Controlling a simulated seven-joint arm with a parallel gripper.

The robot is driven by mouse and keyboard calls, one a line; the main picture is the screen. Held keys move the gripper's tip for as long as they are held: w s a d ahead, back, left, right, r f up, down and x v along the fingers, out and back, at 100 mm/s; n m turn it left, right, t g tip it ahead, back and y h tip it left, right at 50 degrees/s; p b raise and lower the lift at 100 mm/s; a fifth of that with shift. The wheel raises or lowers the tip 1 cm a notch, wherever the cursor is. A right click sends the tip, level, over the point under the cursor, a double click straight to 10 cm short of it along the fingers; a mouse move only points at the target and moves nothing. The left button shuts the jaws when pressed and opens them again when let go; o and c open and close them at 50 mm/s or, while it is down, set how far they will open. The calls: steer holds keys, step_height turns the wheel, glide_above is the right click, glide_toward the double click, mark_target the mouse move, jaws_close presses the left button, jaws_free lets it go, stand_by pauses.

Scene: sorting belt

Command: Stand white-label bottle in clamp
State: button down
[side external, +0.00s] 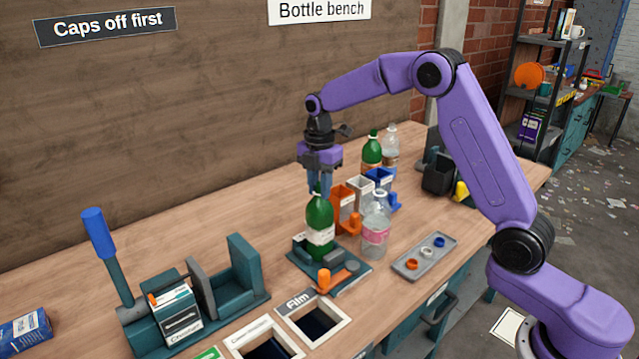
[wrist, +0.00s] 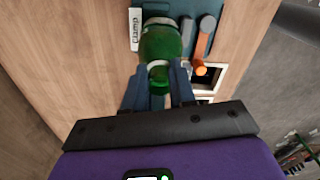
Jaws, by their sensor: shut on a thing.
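A green bottle with a white label (side external: 319,236) stands upright on the dark teal clamp (side external: 341,283), which has an orange-handled lever (side external: 325,279). My gripper (side external: 320,190) points down and is shut on the top of this bottle. In the wrist view, my gripper (wrist: 170,88) has its two fingers on either side of the bottle's neck, and the green bottle (wrist: 160,42) reaches over the clamp plate (wrist: 203,10) by its "Clamp" sign (wrist: 136,29). I cannot tell if the bottle's base touches the plate. The clamp's jaws are mostly hidden.
A clear bottle with a pink label (side external: 376,222) stands close on the right. Orange (side external: 345,208) and blue (side external: 379,180) holders are behind. A tray of caps (side external: 425,257) lies to the right, the "Film" opening (side external: 340,322) in front, and a lever press (side external: 250,290) to the left.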

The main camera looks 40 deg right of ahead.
steer(key=c, duration=0.8)
jaws_free()
steer(key=shift+c, duration=0.2)
step_height(320, 180, up, 17)
steer(key=shift+r, duration=0.15)
